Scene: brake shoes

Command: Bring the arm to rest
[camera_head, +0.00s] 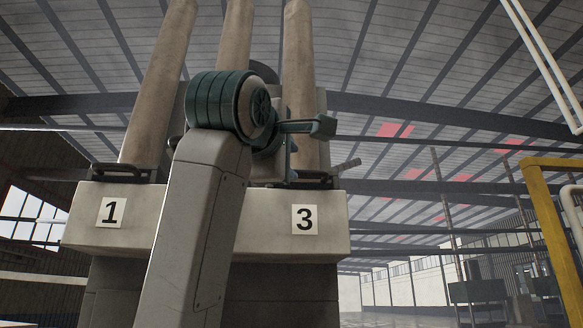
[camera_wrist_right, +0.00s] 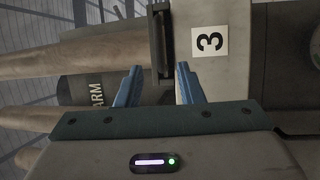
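My right arm (camera_head: 195,220) rises in front of a grey machine block and bends at a dark green ribbed joint (camera_head: 222,103). Its gripper (camera_head: 290,165) is partly hidden behind that joint, close to the dark handle below the tube over number 3. In the right wrist view, the two blue fingers of the right gripper (camera_wrist_right: 160,70) stand wide apart. A dark handle bar (camera_wrist_right: 160,42) shows beyond and between the fingertips, with a gap on both sides. I cannot tell how deep it sits relative to the tips. My left gripper is in neither view.
The machine block (camera_head: 265,222) bears labels 1 and 3 and several tall, pale brown tubes (camera_head: 160,85). Another dark handle (camera_head: 120,172) sits above label 1. A yellow frame (camera_head: 545,215) stands at the right. The space between machine and frame looks open.

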